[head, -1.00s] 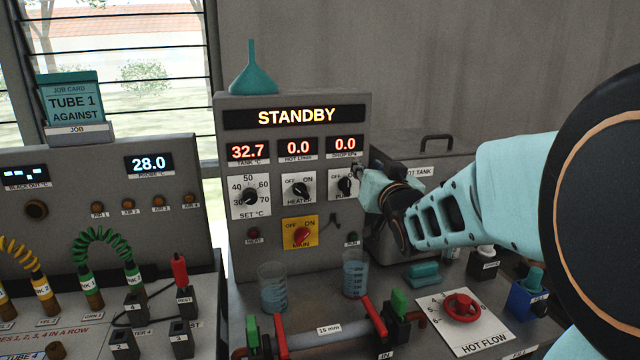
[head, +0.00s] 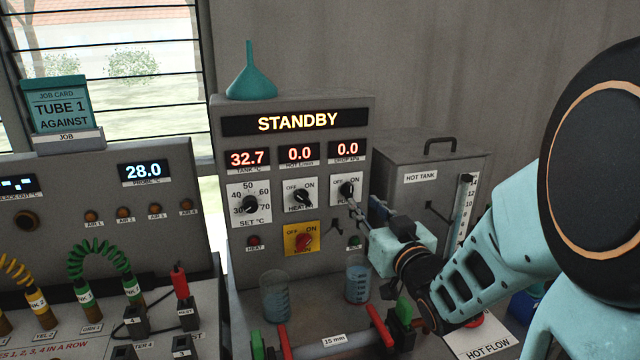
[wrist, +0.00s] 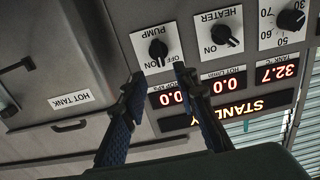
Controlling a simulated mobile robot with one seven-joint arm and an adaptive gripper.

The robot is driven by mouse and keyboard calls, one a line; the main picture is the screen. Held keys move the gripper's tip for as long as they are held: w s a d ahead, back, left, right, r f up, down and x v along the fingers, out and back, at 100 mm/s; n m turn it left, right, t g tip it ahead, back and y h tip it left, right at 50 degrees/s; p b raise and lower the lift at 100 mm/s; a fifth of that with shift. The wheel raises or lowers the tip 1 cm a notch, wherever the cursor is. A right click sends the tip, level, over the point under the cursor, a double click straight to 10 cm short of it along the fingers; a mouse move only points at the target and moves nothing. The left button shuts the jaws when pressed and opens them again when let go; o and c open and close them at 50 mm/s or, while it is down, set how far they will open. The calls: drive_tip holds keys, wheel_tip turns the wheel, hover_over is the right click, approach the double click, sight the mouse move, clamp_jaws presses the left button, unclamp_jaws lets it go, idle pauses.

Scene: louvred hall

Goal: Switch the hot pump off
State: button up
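The pump switch (head: 347,189) is a black knob on a white plate, at the right of the control panel's knob row. It shows upside down in the wrist view (wrist: 158,49). I cannot tell for certain which mark its pointer is on. My gripper (head: 357,208) is in front of the panel, just below and right of the knob in the head view. In the wrist view, its two fingers (wrist: 155,78) are spread apart with nothing between them, and the knob shows just beyond the gap. The display (head: 297,122) reads STANDBY; hot flow reads 0.0.
The heater knob (head: 300,197) is left of the pump knob, and the yellow main switch (head: 303,239) is below. Two beakers (head: 275,296) stand under the panel. The hot tank (head: 400,160) is at the right. A teal funnel (head: 250,80) stands on the panel's top.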

sight(351, 190)
drive_tip(key=w, duration=0.2)
drive_tip(key=w+a, duration=0.1)
drive_tip(key=w, duration=0.5)
drive_tip(key=shift+a, duration=0.3)
drive_tip(key=shift+c, duration=0.7)
clamp_jaws()
